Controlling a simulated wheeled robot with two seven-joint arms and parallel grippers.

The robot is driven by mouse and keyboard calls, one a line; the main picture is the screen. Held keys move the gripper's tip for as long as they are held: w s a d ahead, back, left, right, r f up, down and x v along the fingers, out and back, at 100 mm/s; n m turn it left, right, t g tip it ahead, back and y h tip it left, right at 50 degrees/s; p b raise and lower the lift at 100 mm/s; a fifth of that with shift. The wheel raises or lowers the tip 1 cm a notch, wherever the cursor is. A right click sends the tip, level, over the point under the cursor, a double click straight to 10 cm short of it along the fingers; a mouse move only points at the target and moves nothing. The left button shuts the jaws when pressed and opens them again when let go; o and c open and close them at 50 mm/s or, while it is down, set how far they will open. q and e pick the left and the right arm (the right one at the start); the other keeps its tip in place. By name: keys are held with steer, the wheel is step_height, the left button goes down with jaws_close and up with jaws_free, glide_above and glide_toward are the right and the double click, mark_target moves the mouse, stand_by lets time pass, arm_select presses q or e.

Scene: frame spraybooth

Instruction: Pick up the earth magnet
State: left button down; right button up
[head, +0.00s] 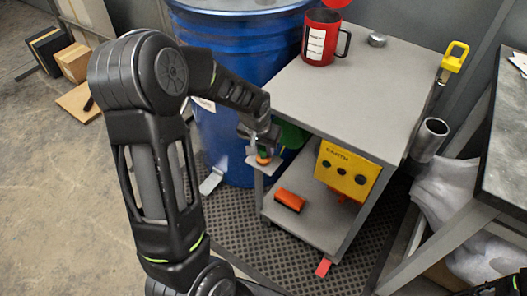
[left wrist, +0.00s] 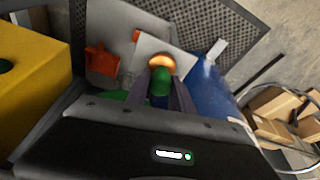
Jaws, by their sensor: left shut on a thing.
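My left gripper (head: 264,148) is at the left side of the grey cart, below its top. It is shut on a small green piece with a copper-orange end, which I take to be the earth magnet (head: 263,158). In the left wrist view the magnet (left wrist: 161,80) sits between the fingertips of the gripper (left wrist: 163,92). A pale plate (left wrist: 160,50) lies behind it; whether the magnet touches the plate I cannot tell. My right gripper is out of view.
The grey cart (head: 350,95) carries a red mug (head: 320,42) and a small metal tin (head: 377,40). An orange block (head: 290,200) lies on its lower shelf. A blue drum (head: 240,60) stands close behind my gripper. A dark bench (head: 506,140) is at right.

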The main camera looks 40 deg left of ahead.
arm_select(q)
step_height(320, 180, up, 10)
steer(key=shift+r+p, duration=0.1)
steer(key=shift+p, duration=0.55)
